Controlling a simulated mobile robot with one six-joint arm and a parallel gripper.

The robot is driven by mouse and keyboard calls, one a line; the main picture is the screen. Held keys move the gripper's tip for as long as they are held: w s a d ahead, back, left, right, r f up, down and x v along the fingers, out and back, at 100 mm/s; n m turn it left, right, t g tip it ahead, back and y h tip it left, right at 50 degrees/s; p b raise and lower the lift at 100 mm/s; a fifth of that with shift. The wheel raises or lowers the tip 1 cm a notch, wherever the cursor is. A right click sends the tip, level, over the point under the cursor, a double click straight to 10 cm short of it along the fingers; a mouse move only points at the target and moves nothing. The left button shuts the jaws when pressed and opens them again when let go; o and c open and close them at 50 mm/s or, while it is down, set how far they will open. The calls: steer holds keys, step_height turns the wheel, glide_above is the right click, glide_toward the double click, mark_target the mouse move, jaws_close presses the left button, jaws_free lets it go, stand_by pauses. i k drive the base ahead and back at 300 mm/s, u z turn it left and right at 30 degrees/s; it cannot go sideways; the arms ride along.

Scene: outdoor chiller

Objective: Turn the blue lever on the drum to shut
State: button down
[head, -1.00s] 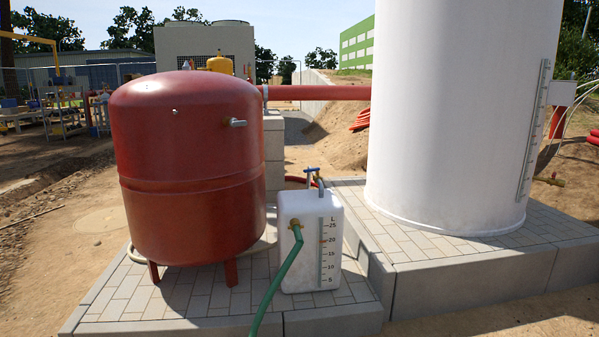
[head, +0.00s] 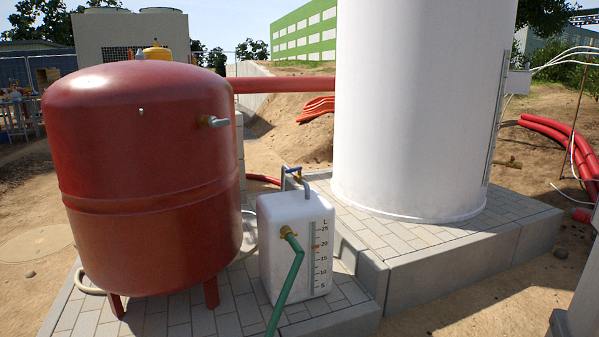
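The white drum (head: 283,262), a squarish container with a litre scale on its front right edge, stands on the paved slab between the red tank and the white tank. The small blue lever (head: 293,170) shows just above and behind the drum's top, by a grey bent pipe (head: 304,186). It is too small to tell clearly which way it points. A green hose (head: 288,285) runs from a brass fitting (head: 287,232) on the drum's front towards me. My gripper is not in view.
The large red tank (head: 145,170) stands close left of the drum. The tall white tank (head: 415,110) stands on a raised paved plinth (head: 450,262) to the right. A red pipe (head: 285,84) crosses behind. Bare sandy ground (head: 480,318) lies at the front right.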

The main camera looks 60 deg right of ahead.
mark_target(298, 170)
steer(key=z, duration=0.65)
steer(key=i, duration=0.85)
steer(key=z, duration=0.45)
